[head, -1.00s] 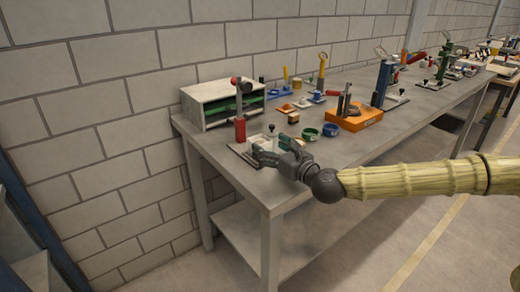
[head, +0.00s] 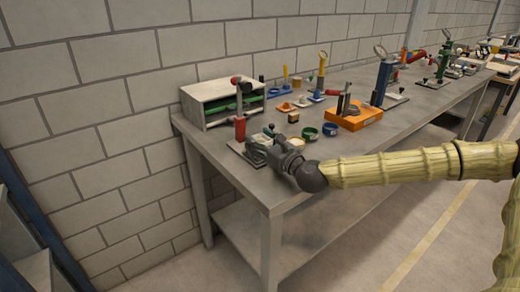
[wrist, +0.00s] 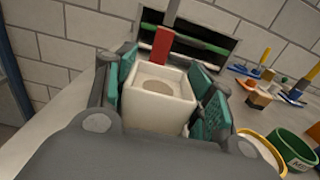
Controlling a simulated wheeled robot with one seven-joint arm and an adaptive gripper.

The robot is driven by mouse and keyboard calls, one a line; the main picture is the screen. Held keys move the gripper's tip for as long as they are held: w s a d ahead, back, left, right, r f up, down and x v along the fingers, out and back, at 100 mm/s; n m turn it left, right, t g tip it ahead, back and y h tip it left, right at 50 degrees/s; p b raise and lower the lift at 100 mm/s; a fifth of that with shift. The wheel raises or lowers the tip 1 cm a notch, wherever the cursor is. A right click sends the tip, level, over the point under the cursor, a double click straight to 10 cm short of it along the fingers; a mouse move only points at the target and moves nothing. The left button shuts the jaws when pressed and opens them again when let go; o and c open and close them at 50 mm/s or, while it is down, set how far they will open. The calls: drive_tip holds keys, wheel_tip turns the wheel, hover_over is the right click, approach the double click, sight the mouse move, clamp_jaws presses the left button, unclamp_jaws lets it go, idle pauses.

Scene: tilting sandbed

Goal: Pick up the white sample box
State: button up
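The white sample box (wrist: 157,98) is an open-topped cream-white box with a round shape inside, between the two green-padded fingers in the wrist view. My gripper (wrist: 160,88) is open around it, with one finger on each side. The pads are close to the box walls; firm contact cannot be made out. In the head view, my gripper (head: 257,149) is low over the near left end of the workbench, and it hides the box there.
On the workbench (head: 231,180), a red-bodied stand (head: 240,128) is just beyond my gripper, before a grey shelf unit (head: 218,100). Green (head: 310,133) and blue (head: 330,129) bowls stand to the right. An orange block (head: 354,119) is farther right. Bare bench lies in front.

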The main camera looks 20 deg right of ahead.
drive_tip(key=c, duration=0.4)
drive_tip(key=shift+r, duration=0.15)
drive_tip(key=shift+r, duration=0.3)
wheel_tip(320, 180, up, 3)
drive_tip(key=shift+r+p, duration=0.15)
drive_tip(key=shift+p, duration=0.45)
drive_tip(key=s+a+r+p, duration=0.1)
drive_tip(key=s+a, duration=0.2)
drive_tip(key=s, duration=0.9)
drive_tip(key=shift+s+a, duration=0.25)
drive_tip(key=shift+s, duration=0.15)
drive_tip(key=shift+p, duration=0.7)
drive_tip(key=p, duration=0.4)
drive_tip(key=shift+s+r, duration=0.1)
drive_tip(key=shift+s, duration=0.05)
